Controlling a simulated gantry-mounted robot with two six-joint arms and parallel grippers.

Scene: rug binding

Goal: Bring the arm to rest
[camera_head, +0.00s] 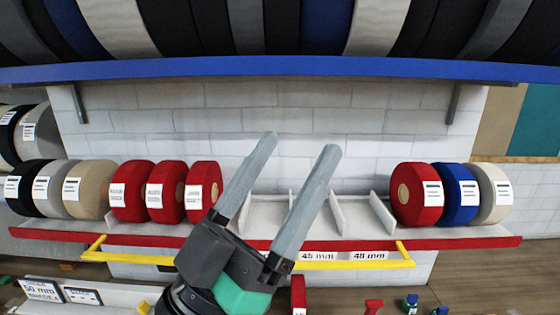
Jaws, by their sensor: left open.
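My left gripper (297,165) is in the lower middle of the head view, its two grey fingers pointing up and spread apart. It is open and nothing shows between the fingers. It is in front of the red-edged shelf (470,242) and hides part of it. The rest of the left arm is mostly out of view below. My right gripper is not in view.
Red rolls (166,192) stand on the shelf left of the gripper. Red, blue and cream rolls (460,194) stand at right; empty divided slots (350,217) lie between. A yellow rail (350,265) runs along the front. A blue shelf (290,68) with large rolls hangs above.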

